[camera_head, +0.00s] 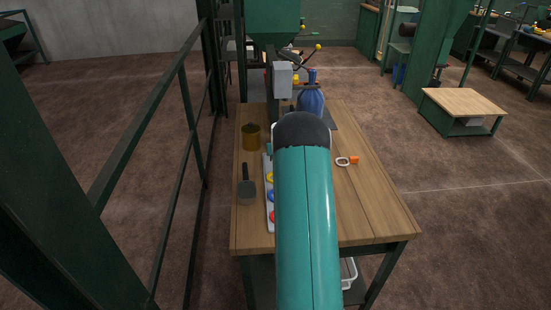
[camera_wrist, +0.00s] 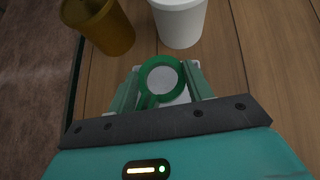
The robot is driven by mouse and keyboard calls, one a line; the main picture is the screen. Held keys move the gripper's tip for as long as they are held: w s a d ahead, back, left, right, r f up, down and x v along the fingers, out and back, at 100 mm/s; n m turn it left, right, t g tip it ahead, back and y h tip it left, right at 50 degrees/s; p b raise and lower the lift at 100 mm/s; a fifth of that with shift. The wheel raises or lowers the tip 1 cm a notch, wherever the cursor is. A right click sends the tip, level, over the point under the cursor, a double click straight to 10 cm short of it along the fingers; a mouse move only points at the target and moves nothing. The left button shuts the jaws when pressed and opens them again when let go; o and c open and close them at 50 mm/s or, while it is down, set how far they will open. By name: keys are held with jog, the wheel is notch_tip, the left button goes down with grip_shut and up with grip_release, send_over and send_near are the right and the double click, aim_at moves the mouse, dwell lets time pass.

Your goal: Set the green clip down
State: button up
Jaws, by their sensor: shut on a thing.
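In the wrist view the green clip (camera_wrist: 145,80), a ring with a short stem, sits between the two fingers of my gripper (camera_wrist: 163,92), which is shut on it. A pale surface shows through the ring and beside it; I cannot tell whether the clip touches it. A white cup (camera_wrist: 180,22) stands just beyond the clip, with an ochre cup (camera_wrist: 108,30) to its left. In the head view my teal arm hides the gripper and the clip.
The wooden table (camera_head: 375,215) also holds a pale tray (camera_head: 268,215) with yellow, blue and red round pieces, a grey scoop (camera_head: 247,188), an orange-and-white clip (camera_head: 346,161) and a blue bottle-like thing (camera_head: 311,100). The table's right front is clear. A green railing (camera_head: 185,110) stands to the left.

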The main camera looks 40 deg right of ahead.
jog(key=shift+w+a+f, duration=0.2)
jog(key=shift+a+f, duration=0.2)
jog(key=shift+f, duration=1.7)
jog(key=shift+f, duration=0.1)
jog(key=o, duration=0.7)
